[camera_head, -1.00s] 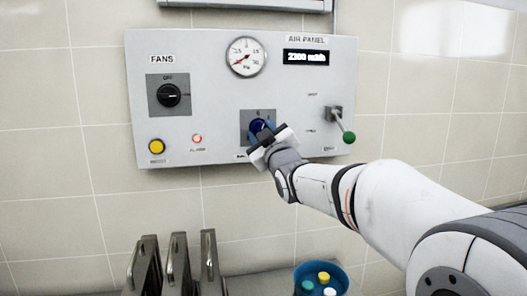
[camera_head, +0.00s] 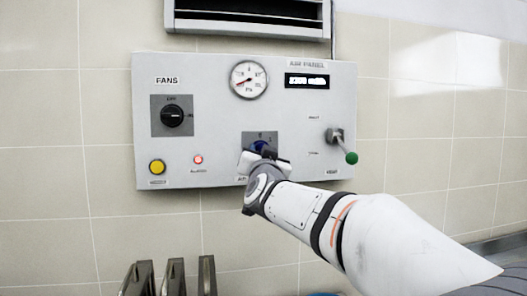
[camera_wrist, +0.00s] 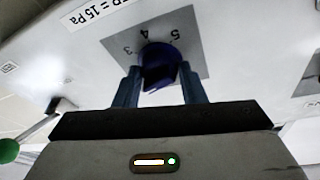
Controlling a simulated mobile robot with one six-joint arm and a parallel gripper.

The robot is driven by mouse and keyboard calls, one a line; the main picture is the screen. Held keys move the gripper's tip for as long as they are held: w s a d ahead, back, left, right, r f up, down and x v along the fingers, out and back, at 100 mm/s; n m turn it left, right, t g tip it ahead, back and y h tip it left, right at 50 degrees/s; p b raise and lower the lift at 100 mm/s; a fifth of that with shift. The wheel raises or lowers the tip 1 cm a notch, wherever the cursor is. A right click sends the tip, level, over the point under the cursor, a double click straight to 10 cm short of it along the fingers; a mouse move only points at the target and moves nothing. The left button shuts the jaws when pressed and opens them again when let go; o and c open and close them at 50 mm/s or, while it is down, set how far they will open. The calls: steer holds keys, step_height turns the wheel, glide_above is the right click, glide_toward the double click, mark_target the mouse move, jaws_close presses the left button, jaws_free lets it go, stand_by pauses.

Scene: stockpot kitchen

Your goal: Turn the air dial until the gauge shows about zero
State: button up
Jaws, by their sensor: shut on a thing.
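The air dial (camera_wrist: 160,60) is a dark blue knob on a grey square plate marked with numbers, seen upside down in the wrist view. It also shows low in the middle of the panel in the head view (camera_head: 259,147), partly hidden by my gripper. My gripper (camera_wrist: 158,88) is shut on the dial, with one blue finger on each side of it. The round gauge (camera_head: 249,80) is at the top middle of the panel.
The grey panel (camera_head: 225,115) also carries a black fans knob (camera_head: 172,115), a yellow button (camera_head: 157,167), a lit red lamp (camera_head: 198,159), a display (camera_head: 307,80) and a lever with a green ball (camera_head: 351,158). Metal racks (camera_head: 170,280) stand below. A vent (camera_head: 250,15) is above.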

steer(key=shift+r+m+h+p, duration=0.15)
steer(key=shift+m+h+p, duration=0.2)
steer(key=shift+m, duration=0.5)
steer(key=shift+r+m+h+p, duration=0.15)
steer(key=shift+m+h+p, duration=0.2)
steer(key=shift+m, duration=0.8)
steer(key=o, duration=1)
steer(key=shift+f, duration=0.15)
steer(key=v, duration=0.7)
steer(key=shift+s+b, duration=0.4)
